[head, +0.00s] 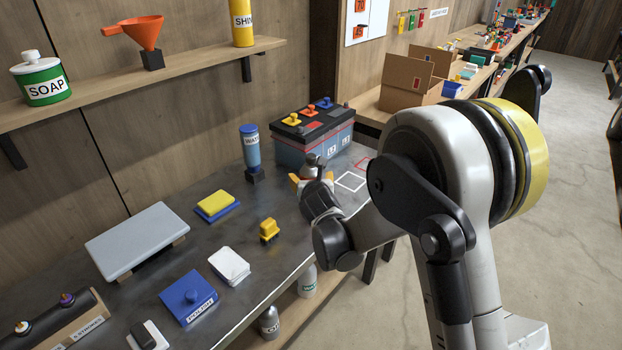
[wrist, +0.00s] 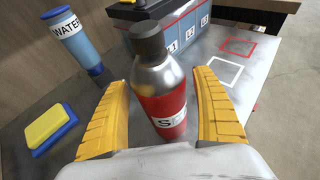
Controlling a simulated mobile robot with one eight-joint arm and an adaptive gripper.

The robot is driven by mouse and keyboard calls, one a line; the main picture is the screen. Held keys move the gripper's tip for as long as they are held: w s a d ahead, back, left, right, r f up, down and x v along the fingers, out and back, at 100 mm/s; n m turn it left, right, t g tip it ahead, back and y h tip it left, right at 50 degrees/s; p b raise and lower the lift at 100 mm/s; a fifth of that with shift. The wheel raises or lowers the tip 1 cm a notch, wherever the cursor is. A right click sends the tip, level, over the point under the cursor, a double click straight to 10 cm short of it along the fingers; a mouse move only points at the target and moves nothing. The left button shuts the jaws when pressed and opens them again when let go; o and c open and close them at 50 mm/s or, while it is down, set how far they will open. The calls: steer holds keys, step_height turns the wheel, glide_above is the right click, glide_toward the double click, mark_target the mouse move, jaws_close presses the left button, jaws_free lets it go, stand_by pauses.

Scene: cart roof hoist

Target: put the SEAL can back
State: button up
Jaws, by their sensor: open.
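The SEAL can (wrist: 160,88) is a bottle with a dark cap, silver shoulder and red body. Only the "S" of its white label reads clearly in the wrist view. It stands between the two yellow fingers of my gripper (wrist: 157,105), which is open around it, with a gap visible on the right side. In the head view my gripper (head: 311,182) is over the bench near the battery, and my wrist hides most of the can. A white outlined square (wrist: 224,72) and a red outlined square (wrist: 239,47) are marked on the bench right of the can.
The battery (head: 318,139) with colored caps stands behind my gripper. A blue WATER bottle (head: 251,147) stands left of it. Yellow and blue sponges (head: 215,204), a yellow block (head: 269,230) and a blue POLISH box (head: 189,297) lie nearer. A shelf (head: 150,72) runs above the bench.

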steer(key=shift+s+r, duration=0.2)
steer(key=shift+r, duration=0.05)
steer(key=p+v, duration=0.5)
steer(key=v, duration=0.7)
steer(key=s+d+r+m+g+h, duration=0.1)
steer(key=s+d+r+m+g, duration=0.1)
steer(key=s+d+r+m, duration=0.45)
steer(key=s+d+r+m+g+h, duration=0.1)
steer(key=s+d+m, duration=0.2)
steer(key=d+m, duration=0.7)
steer(key=s+d+m+g, duration=0.1)
steer(key=s+d+m, duration=0.1)
steer(key=s+m, duration=0.7)
steer(key=s+d+m+g, duration=0.1)
steer(key=s+m+g, duration=0.1)
steer(key=s+m, duration=0.7)
steer(key=m, duration=0.3)
steer(key=shift+d+r, duration=0.25)
steer(key=shift+d, duration=0.15)
